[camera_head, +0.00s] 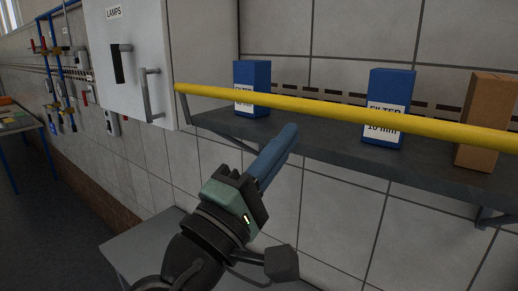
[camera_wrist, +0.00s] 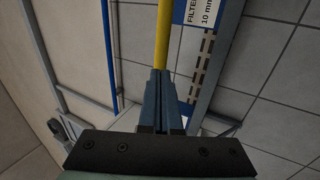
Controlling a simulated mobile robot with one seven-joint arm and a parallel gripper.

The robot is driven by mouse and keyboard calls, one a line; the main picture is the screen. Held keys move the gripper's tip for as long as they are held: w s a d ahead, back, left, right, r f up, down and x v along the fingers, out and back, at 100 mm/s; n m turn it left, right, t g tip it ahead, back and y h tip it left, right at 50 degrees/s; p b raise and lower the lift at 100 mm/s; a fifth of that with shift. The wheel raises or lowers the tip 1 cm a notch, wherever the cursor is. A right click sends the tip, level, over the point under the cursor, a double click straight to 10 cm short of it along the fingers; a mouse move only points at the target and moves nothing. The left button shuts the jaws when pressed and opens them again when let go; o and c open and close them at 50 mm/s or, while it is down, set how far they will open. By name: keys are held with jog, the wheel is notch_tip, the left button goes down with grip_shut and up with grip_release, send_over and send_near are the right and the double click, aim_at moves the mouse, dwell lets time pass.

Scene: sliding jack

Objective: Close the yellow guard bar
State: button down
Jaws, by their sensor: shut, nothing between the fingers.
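The yellow guard bar (camera_head: 345,109) runs lengthwise along the front of a dark wall shelf, above the shelf's surface. Its left end is near the grey cabinet and its right part leaves the picture. My gripper (camera_head: 291,130) is shut and empty, with its blue fingers pointing up and right. In the head view its tips appear just below the bar; I cannot tell whether they touch it. In the wrist view the bar (camera_wrist: 163,40) extends up from just beyond my fingertips (camera_wrist: 161,72), which hide part of it.
The shelf (camera_head: 325,149) holds two blue filter boxes (camera_head: 251,80) (camera_head: 390,90) and a brown box (camera_head: 486,118) behind the bar. A grey LAMPS cabinet (camera_head: 150,45) with a handle stands left. A grey surface (camera_head: 145,245) lies below. Tools hang on the far left wall.

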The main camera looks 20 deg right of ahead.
aim_at(308, 110)
jog(key=p+x, duration=0.2)
jog(key=x, duration=0.1)
jog(key=shift+w+d+r, duration=0.2)
jog(key=shift+d, duration=0.1)
jog(key=shift+w, duration=0.1)
jog(key=shift+b+x, duration=0.75)
jog(key=shift+x, duration=0.15)
jog(key=shift+r, duration=0.15)
